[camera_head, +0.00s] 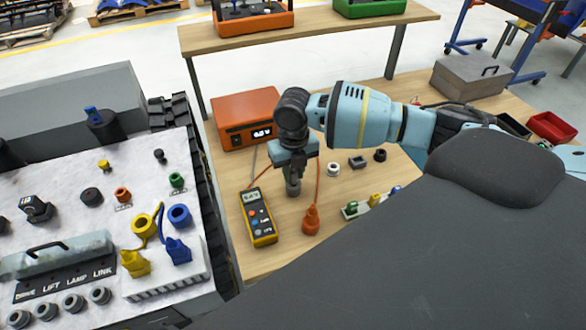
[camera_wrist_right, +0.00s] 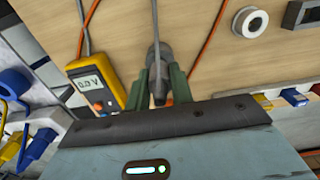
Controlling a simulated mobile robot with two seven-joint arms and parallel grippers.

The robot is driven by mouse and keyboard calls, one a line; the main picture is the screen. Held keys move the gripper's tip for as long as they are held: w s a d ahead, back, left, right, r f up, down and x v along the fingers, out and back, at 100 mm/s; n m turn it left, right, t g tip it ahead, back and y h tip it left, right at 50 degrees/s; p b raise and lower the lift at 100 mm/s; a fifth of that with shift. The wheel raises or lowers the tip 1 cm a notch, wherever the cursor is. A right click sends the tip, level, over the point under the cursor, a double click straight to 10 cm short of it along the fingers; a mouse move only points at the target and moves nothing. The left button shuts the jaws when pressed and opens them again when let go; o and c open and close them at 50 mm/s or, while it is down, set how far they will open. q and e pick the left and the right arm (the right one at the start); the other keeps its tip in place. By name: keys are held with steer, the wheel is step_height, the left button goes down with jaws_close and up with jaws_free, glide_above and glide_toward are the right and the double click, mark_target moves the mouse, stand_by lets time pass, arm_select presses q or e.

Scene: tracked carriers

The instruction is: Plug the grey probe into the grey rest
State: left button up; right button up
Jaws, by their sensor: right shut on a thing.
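My right gripper (camera_head: 293,176) points down over the wooden table and is shut on the grey probe (camera_head: 293,188). In the right wrist view the probe (camera_wrist_right: 157,88) sits between the green fingers (camera_wrist_right: 158,90). The yellow-orange meter (camera_head: 258,217) lies just left of it, with a grey lead running up from its top. An orange probe (camera_head: 311,220) stands to the right of the meter. I cannot pick out the grey rest with certainty; the gripper and probe cover the spot below. A pale grey ring (camera_head: 333,169) lies to the right. My left gripper is not in view.
An orange instrument box (camera_head: 247,120) stands behind the gripper. A dark block (camera_head: 358,162) and a black ring (camera_head: 380,155) lie to the right. Coloured plugs (camera_head: 370,202) sit near the front edge. The tracked carrier (camera_head: 140,195) stands left of the table.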

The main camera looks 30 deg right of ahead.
steer(key=shift+f, duration=0.65)
steer(key=o, duration=1)
steer(key=shift+o, duration=0.2)
step_height(320, 180, up, 7)
steer(key=shift+f, duration=0.1)
steer(key=shift+r, duration=0.5)
